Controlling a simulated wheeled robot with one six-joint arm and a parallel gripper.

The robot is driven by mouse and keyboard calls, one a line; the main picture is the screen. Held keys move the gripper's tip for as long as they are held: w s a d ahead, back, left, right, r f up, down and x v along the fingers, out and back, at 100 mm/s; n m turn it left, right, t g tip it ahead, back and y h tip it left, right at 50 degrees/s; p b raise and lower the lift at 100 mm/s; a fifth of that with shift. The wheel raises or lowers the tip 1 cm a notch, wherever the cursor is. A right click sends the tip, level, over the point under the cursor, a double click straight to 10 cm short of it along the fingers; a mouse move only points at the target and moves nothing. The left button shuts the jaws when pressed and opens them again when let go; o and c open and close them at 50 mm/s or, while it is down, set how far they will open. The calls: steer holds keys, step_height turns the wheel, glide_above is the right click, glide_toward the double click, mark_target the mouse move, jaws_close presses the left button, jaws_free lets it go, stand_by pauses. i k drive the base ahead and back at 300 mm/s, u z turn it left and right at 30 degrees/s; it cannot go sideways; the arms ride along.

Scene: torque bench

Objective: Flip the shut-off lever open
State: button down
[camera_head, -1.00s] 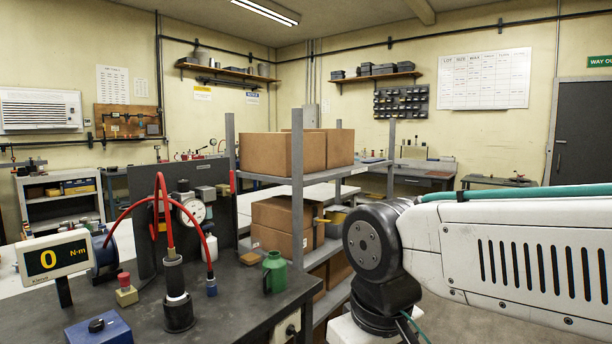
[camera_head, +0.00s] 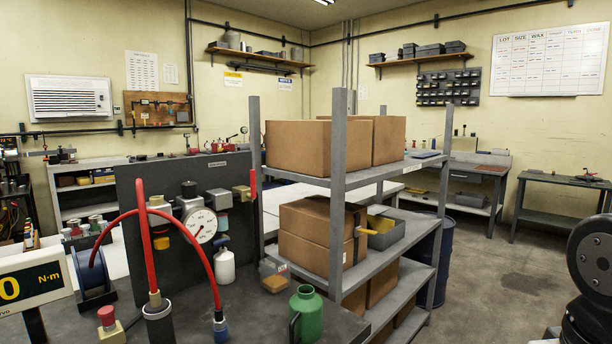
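A red lever (camera_head: 253,184) stands upright by a brass-coloured valve body (camera_head: 241,193) at the right end of the dark panel (camera_head: 133,225). It looks like the shut-off lever, but it is small and its connection to the valve is hard to make out. A round dial gauge (camera_head: 202,226) and a grey block are left of it on the same line. My gripper is outside the picture. Only a dark joint of my arm shows at the right edge, well apart from the panel.
Red hoses (camera_head: 147,240) arch in front of the panel. A green jug (camera_head: 306,315) stands near the bench's (camera_head: 258,318) right edge. A grey shelf rack (camera_head: 337,185) with cardboard boxes is close right of the lever. Open floor (camera_head: 490,275) lies right of the rack.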

mark_target(252, 196)
steer(key=u, duration=0.25)
steer(key=i, duration=0.95)
steer(key=u, duration=0.55)
